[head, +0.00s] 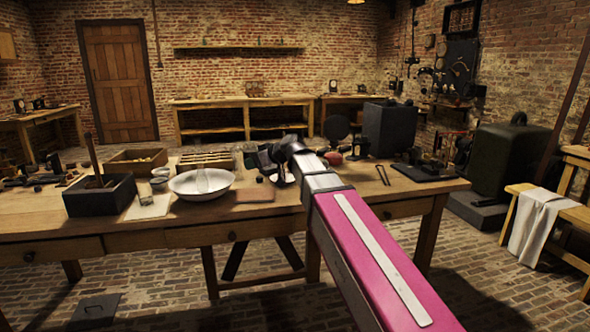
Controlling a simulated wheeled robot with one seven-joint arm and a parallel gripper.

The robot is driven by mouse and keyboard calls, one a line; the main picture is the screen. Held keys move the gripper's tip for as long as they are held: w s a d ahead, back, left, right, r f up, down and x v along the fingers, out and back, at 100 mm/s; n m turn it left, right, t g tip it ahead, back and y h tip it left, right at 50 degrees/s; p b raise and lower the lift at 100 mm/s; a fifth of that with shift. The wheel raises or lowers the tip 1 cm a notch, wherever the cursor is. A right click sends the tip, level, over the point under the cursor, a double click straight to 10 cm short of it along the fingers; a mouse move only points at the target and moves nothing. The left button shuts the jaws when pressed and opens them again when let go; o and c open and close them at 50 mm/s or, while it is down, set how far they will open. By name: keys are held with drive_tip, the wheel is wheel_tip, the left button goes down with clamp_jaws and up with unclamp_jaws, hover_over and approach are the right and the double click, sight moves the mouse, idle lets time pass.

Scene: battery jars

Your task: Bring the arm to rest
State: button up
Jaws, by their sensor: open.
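My arm reaches from the lower right, a magenta link leading to a grey and black wrist over the workbench (340,208). My gripper (268,160) is at the far end, small and dark, above the middle of the bench. It is open, and I see nothing held in it. The wrist partly hides it and what lies right behind it.
A white bowl (218,184), a dark box (100,198) and a wooden tray (137,163) stand left of my gripper. A slatted rack (207,160) lies behind.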

drive_tip(key=s+d+f+m+h, duration=0.25)
drive_tip(key=d+f, duration=0.55)
drive_tip(key=f, duration=0.5)
drive_tip(key=s+d+f+m+g+h, duration=0.3)
drive_tip(key=s+d+f, duration=0.5)
drive_tip(key=d+f, duration=0.4)
drive_tip(key=s+d+f+m+g+h, duration=0.2)
drive_tip(key=s+d+f+m+h, duration=0.3)
drive_tip(key=s+d+f, duration=0.3)
drive_tip(key=d+f+m, duration=0.1)
drive_tip(key=d+f, duration=0.3)
drive_tip(key=f, duration=0.2)
drive_tip(key=shift+s+d+f+g+h, duration=0.35)
drive_tip(key=shift+s+g, duration=0.05)
